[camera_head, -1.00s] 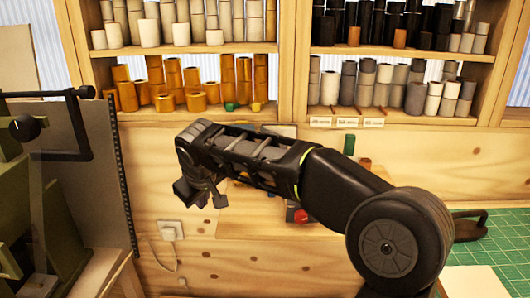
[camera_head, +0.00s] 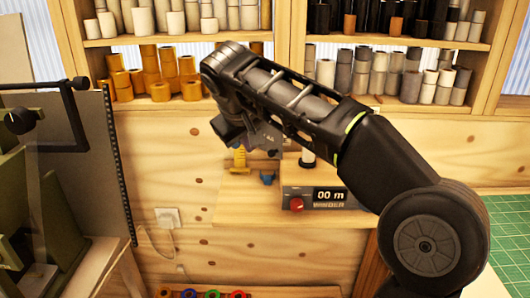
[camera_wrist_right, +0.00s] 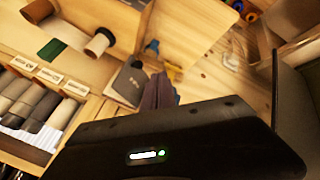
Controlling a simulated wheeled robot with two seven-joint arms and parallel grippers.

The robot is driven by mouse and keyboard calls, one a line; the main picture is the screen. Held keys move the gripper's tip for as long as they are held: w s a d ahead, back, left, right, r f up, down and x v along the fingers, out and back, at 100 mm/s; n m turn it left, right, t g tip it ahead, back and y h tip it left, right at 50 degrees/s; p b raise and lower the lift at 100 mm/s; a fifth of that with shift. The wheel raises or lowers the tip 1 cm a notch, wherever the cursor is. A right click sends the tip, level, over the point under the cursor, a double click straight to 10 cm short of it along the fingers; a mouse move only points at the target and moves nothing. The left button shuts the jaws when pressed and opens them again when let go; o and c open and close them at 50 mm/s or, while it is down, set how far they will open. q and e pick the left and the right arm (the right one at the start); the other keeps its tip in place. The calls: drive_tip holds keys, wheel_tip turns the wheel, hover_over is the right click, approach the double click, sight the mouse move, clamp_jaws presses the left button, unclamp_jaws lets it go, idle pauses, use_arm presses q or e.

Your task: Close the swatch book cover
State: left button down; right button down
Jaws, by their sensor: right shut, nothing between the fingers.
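I cannot clearly make out the swatch book or its cover in the head view, where my right arm hides part of the small wooden bench. In the right wrist view a flat grey piece (camera_wrist_right: 128,82) lies beside the fingers; it may be part of the book, but I cannot tell. My right gripper (camera_head: 262,142) is over the back of the bench, partly hidden by its own wrist. In the right wrist view its fingers (camera_wrist_right: 158,92) are together with nothing between them. Whether they touch the grey piece is unclear. My left gripper is not in view.
A winder box (camera_head: 318,196) with a red knob sits on the wooden bench (camera_head: 245,212). A yellow item (camera_head: 240,158) and a blue item (camera_head: 267,178) stand near the gripper. Shelves of rolls rise behind. A green cutting mat (camera_head: 508,235) lies at right.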

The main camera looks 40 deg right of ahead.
drive_tip(key=w+d+f+p, duration=0.2)
drive_tip(key=w+d+f, duration=0.1)
drive_tip(key=d+f, duration=0.3)
drive_tip(key=shift+w+d+f, duration=0.25)
drive_tip(key=shift+w+d, duration=0.05)
drive_tip(key=shift+d, duration=0.2)
drive_tip(key=shift+d, duration=0.1)
drive_tip(key=shift+s+d+n+t+y+p, duration=0.25)
drive_tip(key=shift+d+n, duration=0.25)
drive_tip(key=shift+d, duration=0.45)
drive_tip(key=shift+s+d+n+t+y+p, duration=0.15)
drive_tip(key=shift+d+n+y+p, duration=0.25)
drive_tip(key=shift+d, duration=0.55)
drive_tip(key=shift+s+d+n+t+y+p, duration=0.1)
drive_tip(key=shift+d+n+t+y+p, duration=0.1)
drive_tip(key=shift+d+n, duration=0.6)
drive_tip(key=shift+w+d+p, duration=0.25)
drive_tip(key=shift+d+p, duration=0.1)
drive_tip(key=shift+d, duration=0.9)
drive_tip(key=shift+d+r, duration=0.1)
drive_tip(key=shift+d, duration=0.05)
drive_tip(key=shift+d+r, duration=0.15)
